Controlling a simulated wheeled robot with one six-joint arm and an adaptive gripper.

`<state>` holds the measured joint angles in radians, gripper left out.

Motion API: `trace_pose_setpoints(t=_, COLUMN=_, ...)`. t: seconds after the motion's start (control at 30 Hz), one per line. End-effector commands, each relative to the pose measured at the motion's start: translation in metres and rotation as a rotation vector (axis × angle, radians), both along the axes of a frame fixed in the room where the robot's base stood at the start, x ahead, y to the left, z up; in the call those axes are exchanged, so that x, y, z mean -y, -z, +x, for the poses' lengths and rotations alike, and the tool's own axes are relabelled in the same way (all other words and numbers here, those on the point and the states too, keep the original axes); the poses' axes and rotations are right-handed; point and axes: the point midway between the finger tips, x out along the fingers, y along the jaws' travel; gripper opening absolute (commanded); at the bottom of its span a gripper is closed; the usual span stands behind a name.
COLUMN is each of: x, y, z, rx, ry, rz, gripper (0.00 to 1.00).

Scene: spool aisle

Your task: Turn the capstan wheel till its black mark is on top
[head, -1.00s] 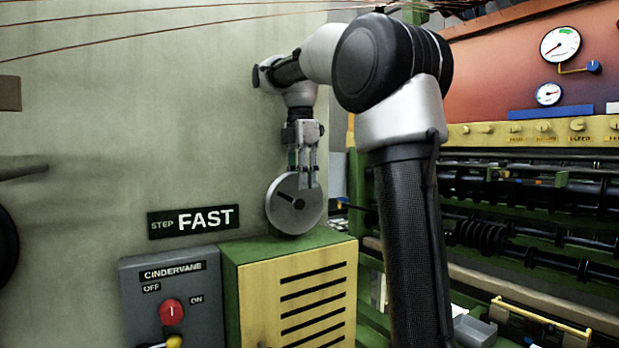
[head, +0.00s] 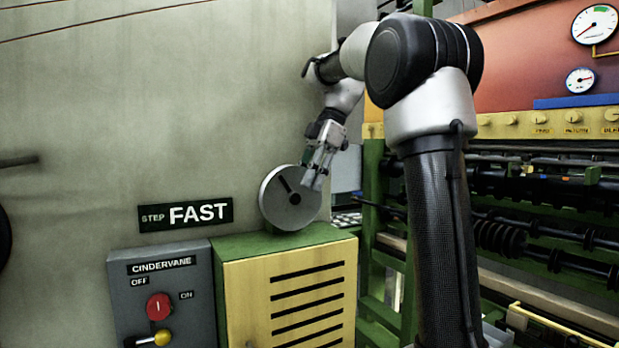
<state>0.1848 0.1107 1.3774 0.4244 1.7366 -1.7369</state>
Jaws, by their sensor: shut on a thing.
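The capstan wheel (head: 284,215) is a grey metal disc standing upright on top of the green and yellow cabinet. Its black mark (head: 285,184) is a short dark bar on the face, up and slightly left of the hub, near the top. My gripper (head: 314,181) reaches down from the upper right, tilted, and is shut on the wheel at its upper right rim. The fingers cover that part of the rim.
The slatted cabinet (head: 300,304) carries the wheel. A grey control box (head: 172,300) with a red button (head: 159,306) and a yellow-knobbed lever stands left of it. A FAST sign (head: 186,214) is on the wall. Green-framed machinery with black rollers (head: 530,238) fills the right.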

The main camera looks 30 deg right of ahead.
Motion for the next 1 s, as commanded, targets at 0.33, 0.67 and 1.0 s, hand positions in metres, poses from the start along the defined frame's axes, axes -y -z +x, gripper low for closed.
trace_pose_setpoints(t=0.33, x=0.001, y=0.000, z=0.000, rx=0.002, ry=0.001, rz=0.000, gripper=0.00)
trace_pose_setpoints(t=0.67, x=0.000, y=0.000, z=0.000, rx=0.000, ry=0.000, rz=0.000, gripper=0.48)
trace_pose_setpoints(t=1.0, x=0.014, y=-0.028, z=0.002, rx=0.003, ry=0.003, rz=-0.001, gripper=0.48)
